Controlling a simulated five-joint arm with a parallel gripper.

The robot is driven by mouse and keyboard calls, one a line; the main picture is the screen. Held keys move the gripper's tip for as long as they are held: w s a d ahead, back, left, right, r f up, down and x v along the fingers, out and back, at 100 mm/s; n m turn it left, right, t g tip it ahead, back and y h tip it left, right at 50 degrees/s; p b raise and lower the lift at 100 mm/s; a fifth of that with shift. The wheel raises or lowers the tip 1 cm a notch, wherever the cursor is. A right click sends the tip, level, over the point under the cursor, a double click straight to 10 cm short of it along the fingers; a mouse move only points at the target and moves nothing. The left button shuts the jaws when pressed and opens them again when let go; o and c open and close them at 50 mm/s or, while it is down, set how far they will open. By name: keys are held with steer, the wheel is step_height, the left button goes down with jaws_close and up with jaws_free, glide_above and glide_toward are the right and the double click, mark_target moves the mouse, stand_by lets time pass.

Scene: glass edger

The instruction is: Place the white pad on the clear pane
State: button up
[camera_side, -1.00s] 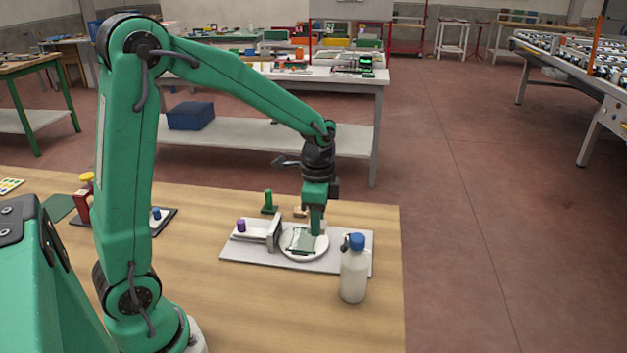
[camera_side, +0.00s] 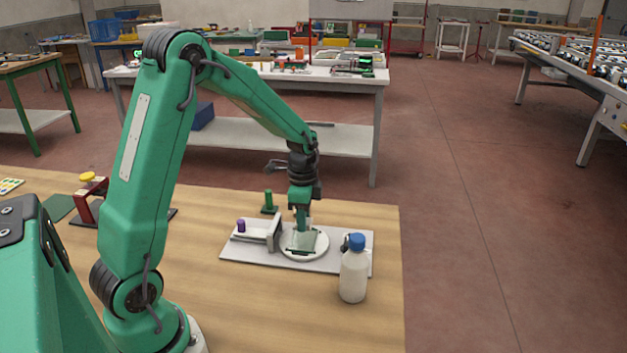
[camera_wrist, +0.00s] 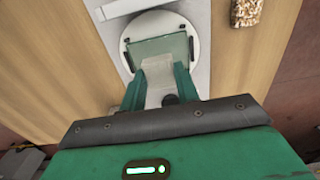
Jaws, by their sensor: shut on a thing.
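The clear pane (camera_side: 304,242) is a greenish sheet lying on a round white disc (camera_side: 325,245), which sits on a grey base plate (camera_side: 340,263). The pane also shows in the wrist view (camera_wrist: 165,45). My gripper (camera_wrist: 160,85) is shut on the white pad (camera_wrist: 157,72), a pale, translucent-looking piece between the two green fingers. In the side view my gripper (camera_side: 302,222) is over the back part of the pane. In the wrist view the pad overlaps the near edge of the pane. I cannot tell whether they touch.
A white bottle with a blue cap (camera_side: 354,272) stands at the front right corner of the plate. A grey upright block (camera_side: 274,232) and a purple knob (camera_side: 241,225) are left of the disc. A green post (camera_side: 268,202) stands behind.

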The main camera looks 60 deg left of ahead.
steer(key=shift+f, duration=1.75)
steer(key=shift+f, duration=0.1)
steer(key=o, duration=0.9)
steer(key=shift+o, duration=0.2)
step_height(320, 180, up, 12)
steer(key=shift+r, duration=0.2)
